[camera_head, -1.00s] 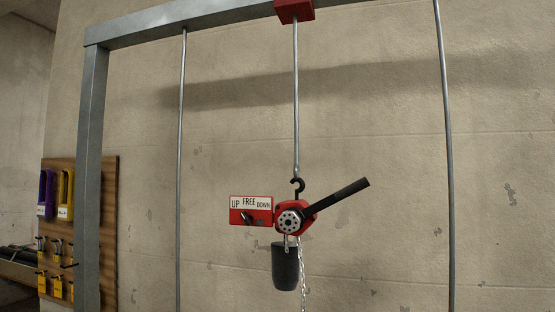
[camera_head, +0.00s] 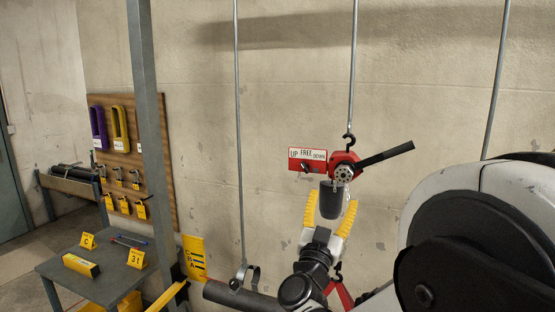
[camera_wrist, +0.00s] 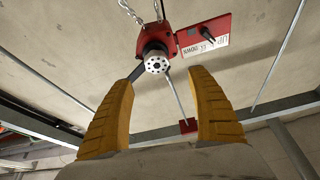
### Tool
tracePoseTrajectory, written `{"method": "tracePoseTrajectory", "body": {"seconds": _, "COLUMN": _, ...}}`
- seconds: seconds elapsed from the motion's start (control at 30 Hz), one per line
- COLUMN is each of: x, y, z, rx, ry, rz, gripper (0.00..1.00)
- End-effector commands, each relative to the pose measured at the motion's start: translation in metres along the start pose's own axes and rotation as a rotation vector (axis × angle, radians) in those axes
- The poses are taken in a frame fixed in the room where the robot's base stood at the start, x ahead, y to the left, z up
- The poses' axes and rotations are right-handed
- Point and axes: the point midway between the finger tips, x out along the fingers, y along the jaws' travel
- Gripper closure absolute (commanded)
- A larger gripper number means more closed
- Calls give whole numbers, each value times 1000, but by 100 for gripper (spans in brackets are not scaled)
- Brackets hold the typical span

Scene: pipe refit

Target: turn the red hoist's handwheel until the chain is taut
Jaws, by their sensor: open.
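The red hoist (camera_head: 344,160) hangs by a black hook from a grey rod in front of the wall. Its round silver handwheel (camera_head: 343,173) with dark holes faces me; a black lever (camera_head: 385,155) points up to the right. Its red selector plate (camera_head: 307,160) reads UP, FREE, DOWN. My gripper (camera_head: 327,207) has yellow fingers, open and apart, below the hoist; the dark chain container shows between them. In the wrist view the handwheel (camera_wrist: 156,65) is beyond and between the open fingertips (camera_wrist: 165,82), untouched. Chain (camera_wrist: 130,10) shows at the top; its tautness cannot be told.
A grey pipe (camera_head: 240,302) with a clamp runs low in front. A grey post (camera_head: 150,130) stands left, before a tool board (camera_head: 130,150). A small table (camera_head: 95,270) with yellow signs is at lower left. My arm covers the lower right.

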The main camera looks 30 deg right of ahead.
Motion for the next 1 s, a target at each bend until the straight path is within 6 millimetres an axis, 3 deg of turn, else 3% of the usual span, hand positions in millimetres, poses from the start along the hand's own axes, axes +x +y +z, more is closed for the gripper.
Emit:
{"method": "tracePoseTrajectory", "body": {"seconds": 0.17, "x": 19, "y": 6, "z": 0, "rx": -5, "ry": 5, "rz": 21, "gripper": 32}}
{"method": "tracePoseTrajectory", "body": {"seconds": 0.4, "x": 67, "y": 6, "z": 0, "rx": -5, "ry": 5, "rz": 18, "gripper": 32}}
{"method": "tracePoseTrajectory", "body": {"seconds": 0.6, "x": 97, "y": 5, "z": 0, "rx": -4, "ry": 5, "rz": 15, "gripper": 32}}
{"method": "tracePoseTrajectory", "body": {"seconds": 1.0, "x": 108, "y": 5, "z": 0, "rx": -2, "ry": 4, "rz": 14, "gripper": 32}}
